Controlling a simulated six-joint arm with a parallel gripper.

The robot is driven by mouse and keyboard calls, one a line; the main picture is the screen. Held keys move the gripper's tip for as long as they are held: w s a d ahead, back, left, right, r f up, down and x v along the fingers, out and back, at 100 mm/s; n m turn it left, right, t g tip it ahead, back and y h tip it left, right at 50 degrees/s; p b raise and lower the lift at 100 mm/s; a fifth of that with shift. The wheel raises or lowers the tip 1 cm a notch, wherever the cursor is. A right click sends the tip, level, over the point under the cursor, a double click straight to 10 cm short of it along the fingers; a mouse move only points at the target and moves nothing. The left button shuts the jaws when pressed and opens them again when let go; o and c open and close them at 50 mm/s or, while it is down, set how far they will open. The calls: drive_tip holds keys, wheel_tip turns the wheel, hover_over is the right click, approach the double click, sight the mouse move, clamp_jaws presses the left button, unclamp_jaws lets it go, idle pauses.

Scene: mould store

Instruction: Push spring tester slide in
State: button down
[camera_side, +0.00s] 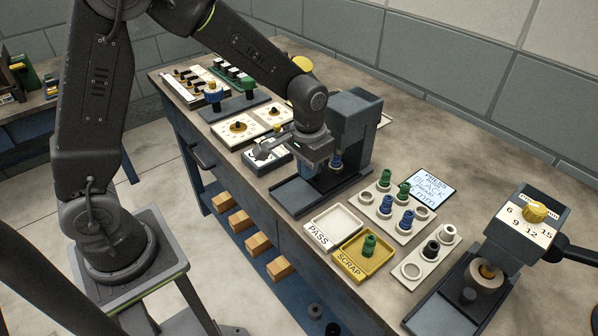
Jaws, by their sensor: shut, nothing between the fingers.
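A dark grey press-like machine (356,118), which I take to be the spring tester, stands at the middle of the bench. Its low dark slide or base (297,194) reaches out toward the front edge. My wrist covers part of the machine. I cannot tell whether the gripper touches anything, or how far out the slide stands.
A PASS tray (335,221) is empty; a yellow SCRAP tray (380,262) holds a green spring. A dial machine (525,220) stands right. Boards with knobs (240,126) fill the left.

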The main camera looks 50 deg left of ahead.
drive_tip(key=shift+s+r, duration=0.4)
drive_tip(key=shift+s, duration=0.3)
drive_tip(key=shift+s+r, duration=0.35)
drive_tip(key=shift+s, duration=0.35)
wheel_tip(320, 180, up, 7)
drive_tip(key=s, duration=0.3)
drive_tip(key=shift+r, duration=0.1)
